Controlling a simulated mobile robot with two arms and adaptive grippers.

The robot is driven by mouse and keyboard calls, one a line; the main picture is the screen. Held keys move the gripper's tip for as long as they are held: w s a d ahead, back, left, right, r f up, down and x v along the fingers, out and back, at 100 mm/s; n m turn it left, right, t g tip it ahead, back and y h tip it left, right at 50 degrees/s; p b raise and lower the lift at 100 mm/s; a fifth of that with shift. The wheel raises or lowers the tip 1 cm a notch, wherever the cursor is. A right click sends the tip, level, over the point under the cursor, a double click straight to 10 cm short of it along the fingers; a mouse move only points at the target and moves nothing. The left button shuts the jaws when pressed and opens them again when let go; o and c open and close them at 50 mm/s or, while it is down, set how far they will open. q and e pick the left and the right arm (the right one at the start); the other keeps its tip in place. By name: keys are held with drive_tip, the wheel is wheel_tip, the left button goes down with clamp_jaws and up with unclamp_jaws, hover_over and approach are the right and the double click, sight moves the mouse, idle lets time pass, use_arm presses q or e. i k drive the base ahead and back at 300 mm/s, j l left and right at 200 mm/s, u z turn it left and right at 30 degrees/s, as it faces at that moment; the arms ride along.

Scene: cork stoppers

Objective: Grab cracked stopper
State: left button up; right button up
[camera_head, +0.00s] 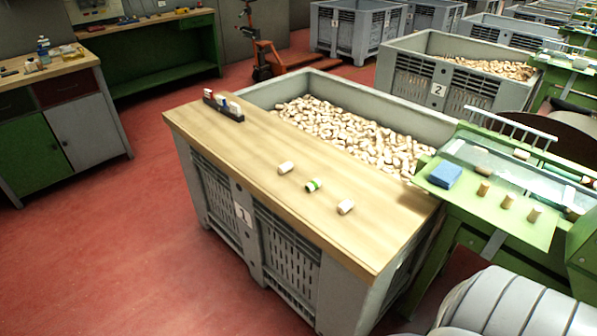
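Three pale stoppers lie in a row on the wooden board (230,150) across bin 1: a plain one (286,167), one with a green band (313,185) and another plain one (346,207). Several tan cork stoppers, among them a left one (483,188), a middle one (507,201) and a right one (534,215), stand on the green machine's tray (530,236). A crack is too small to make out on any stopper. Neither of my grippers is in view.
Bin 1 (244,213) is heaped with stoppers (340,130) behind the board. A small dark rack (223,107) stands at the board's far left. A blue block (445,174) lies on the green tray. A grey ribbed object (515,305) fills the lower right. Red floor (130,240) is clear at left.

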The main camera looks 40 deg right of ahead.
sight(346, 204)
drive_tip(key=i+z, duration=0.35)
drive_tip(key=i+j+z, duration=0.3)
drive_tip(key=i, duration=0.2)
drive_tip(key=i+j+z, duration=0.35)
drive_tip(key=i+l, duration=0.05)
drive_tip(key=l, duration=0.05)
